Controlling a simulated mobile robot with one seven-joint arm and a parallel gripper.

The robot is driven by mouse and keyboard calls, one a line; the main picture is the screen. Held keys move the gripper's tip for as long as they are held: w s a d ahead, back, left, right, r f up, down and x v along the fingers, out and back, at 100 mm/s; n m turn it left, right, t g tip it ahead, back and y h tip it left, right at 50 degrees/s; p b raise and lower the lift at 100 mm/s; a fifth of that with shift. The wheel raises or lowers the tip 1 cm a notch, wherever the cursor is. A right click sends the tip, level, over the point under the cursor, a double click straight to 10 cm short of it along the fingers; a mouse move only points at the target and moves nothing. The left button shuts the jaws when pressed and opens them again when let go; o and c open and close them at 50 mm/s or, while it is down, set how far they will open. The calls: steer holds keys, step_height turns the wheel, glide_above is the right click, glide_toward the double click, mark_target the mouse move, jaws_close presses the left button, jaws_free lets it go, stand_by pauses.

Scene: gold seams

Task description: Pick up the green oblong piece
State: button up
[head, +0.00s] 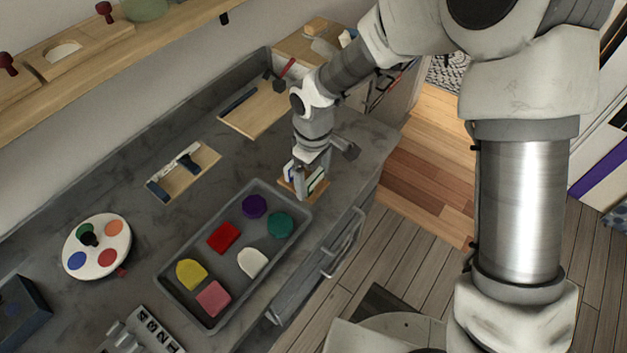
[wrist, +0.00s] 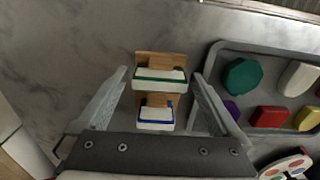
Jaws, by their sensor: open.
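An oblong piece with a green edge and white face (wrist: 158,84) stands in a small wooden holder (wrist: 160,58) in the wrist view. A similar oblong piece with a blue edge (wrist: 155,114) stands in the holder nearer the gripper's base. In the head view the green-edged piece (head: 317,181) shows partly beside my gripper (head: 307,178). My gripper is open, with its fingers on the left and right of the pieces in the wrist view (wrist: 160,74). I cannot tell how far above them the fingertips are. No grip on either piece shows.
A grey tray (head: 169,279) beside the holder contains several coloured pieces, including a round-looking green one (head: 280,225). A round palette (head: 97,262) and a wooden board (head: 184,172) lie farther left. The counter edge is close on the right.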

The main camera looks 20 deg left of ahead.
steer(key=c, duration=1.3)
steer(key=shift+c, duration=0.2)
